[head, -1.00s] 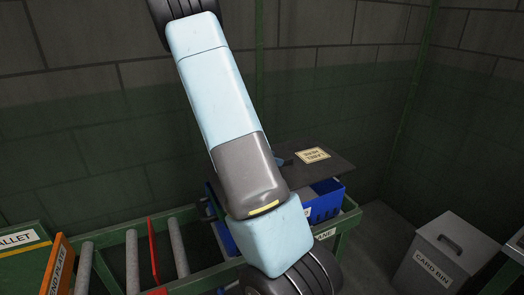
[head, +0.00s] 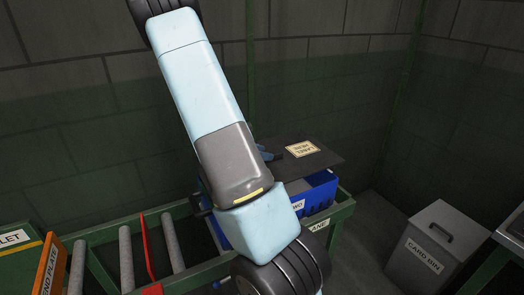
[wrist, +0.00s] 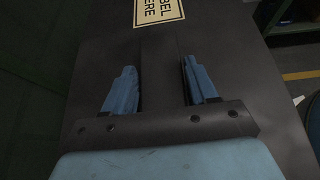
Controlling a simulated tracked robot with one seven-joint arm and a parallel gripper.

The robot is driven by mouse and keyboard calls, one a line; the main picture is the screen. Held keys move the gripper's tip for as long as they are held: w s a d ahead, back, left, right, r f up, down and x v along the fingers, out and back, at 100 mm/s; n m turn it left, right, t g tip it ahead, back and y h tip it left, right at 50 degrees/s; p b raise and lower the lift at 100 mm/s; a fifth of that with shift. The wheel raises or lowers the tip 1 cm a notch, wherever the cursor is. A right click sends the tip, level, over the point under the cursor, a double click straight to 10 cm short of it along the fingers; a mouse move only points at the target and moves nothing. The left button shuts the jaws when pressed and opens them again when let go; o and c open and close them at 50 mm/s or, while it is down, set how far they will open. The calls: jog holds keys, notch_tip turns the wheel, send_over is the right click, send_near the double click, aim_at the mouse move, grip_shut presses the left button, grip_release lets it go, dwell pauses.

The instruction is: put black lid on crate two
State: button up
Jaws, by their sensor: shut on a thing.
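The black lid (head: 322,156) is a flat dark panel with a cream label on top. It shows above the blue crate (head: 321,197) at the end of the roller lane, and part of the crate's inside shows below its edge. In the wrist view the lid (wrist: 220,60) fills most of the picture. My gripper (wrist: 160,88) is shut on a raised dark strip of the lid, one blue finger on each side. In the head view my arm hides most of the gripper and part of the crate. Whether the lid touches the crate I cannot tell.
A green roller lane (head: 185,280) with grey rollers and a red bar runs to the left. An orange end plate (head: 50,265) stands at the far left. A grey card bin (head: 432,245) stands on the floor at right. The wall is close behind.

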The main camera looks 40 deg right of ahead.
notch_tip(320, 180, down, 8)
jog(key=shift+r, duration=0.2)
dwell(0.9)
dwell(0.4)
jog(key=o, duration=1.5)
jog(key=v, duration=1.3)
jog(key=shift+a, duration=0.45)
jog(key=s+a+r+m+t+y, duration=0.2)
jog(key=s+a+r+m+y, duration=0.2)
jog(key=s+a+r, duration=0.3)
jog(key=s+a+r+m+t+y, duration=0.3)
jog(key=s+a+r+m, duration=0.3)
jog(key=r, duration=0.6)
jog(key=s+a+r+m+t+y, duration=0.3)
jog(key=s+a+r+m+y, duration=0.2)
jog(key=s+a+r, duration=0.2)
jog(key=shift+s+a+r+m, duration=0.15)
jog(key=shift+s+r, duration=0.25)
jog(key=shift+r, duration=0.3)
jog(key=shift+s+a+r+m, duration=0.15)
jog(key=shift+s+r, duration=0.25)
jog(key=shift+r, duration=0.3)
